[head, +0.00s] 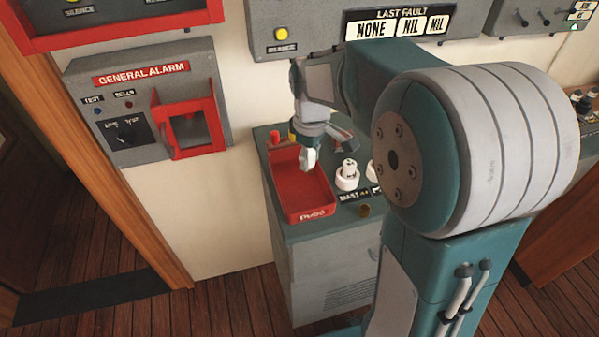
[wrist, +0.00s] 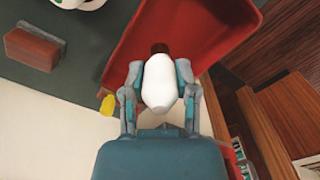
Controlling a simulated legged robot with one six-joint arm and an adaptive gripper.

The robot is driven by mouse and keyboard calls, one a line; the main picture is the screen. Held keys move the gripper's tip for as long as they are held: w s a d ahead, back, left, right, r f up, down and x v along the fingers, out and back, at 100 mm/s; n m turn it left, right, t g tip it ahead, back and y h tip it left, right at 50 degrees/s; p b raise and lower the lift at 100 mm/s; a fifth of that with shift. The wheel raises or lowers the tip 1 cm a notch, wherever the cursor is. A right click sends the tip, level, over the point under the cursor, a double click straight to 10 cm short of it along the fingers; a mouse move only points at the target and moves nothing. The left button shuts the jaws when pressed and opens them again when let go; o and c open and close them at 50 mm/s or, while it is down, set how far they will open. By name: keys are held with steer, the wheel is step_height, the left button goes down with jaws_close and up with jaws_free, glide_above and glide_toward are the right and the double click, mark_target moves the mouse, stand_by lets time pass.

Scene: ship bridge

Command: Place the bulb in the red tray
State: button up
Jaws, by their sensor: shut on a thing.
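The white bulb (wrist: 161,85) with a dark base end is held between the fingers of my gripper (wrist: 160,82) in the wrist view. In the head view, my gripper (head: 309,158) hangs over the red tray (head: 303,215), with the pale bulb (head: 308,160) at its tip near the tray's back part. The red tray also shows in the wrist view (wrist: 193,25), behind the bulb. I cannot tell whether the bulb touches the tray floor.
The tray lies on a grey-green cabinet (head: 330,250). White sockets (head: 347,175) stand to its right, and a small red item (head: 275,137) stands behind it. The general alarm box (head: 150,100) is on the wall to the left.

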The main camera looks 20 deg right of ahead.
steer(key=shift+w+a+f, duration=0.35)
steer(key=shift+a+f, duration=0.25)
steer(key=shift+f, duration=0.25)
steer(key=f, duration=0.2)
steer(key=a+f, duration=0.1)
steer(key=shift+w+f, duration=0.1)
steer(key=shift+w, duration=0.15)
steer(key=shift+f, duration=0.4)
steer(key=shift+d+f, duration=0.1)
steer(key=o, duration=0.9)
steer(key=shift+c, duration=0.2)
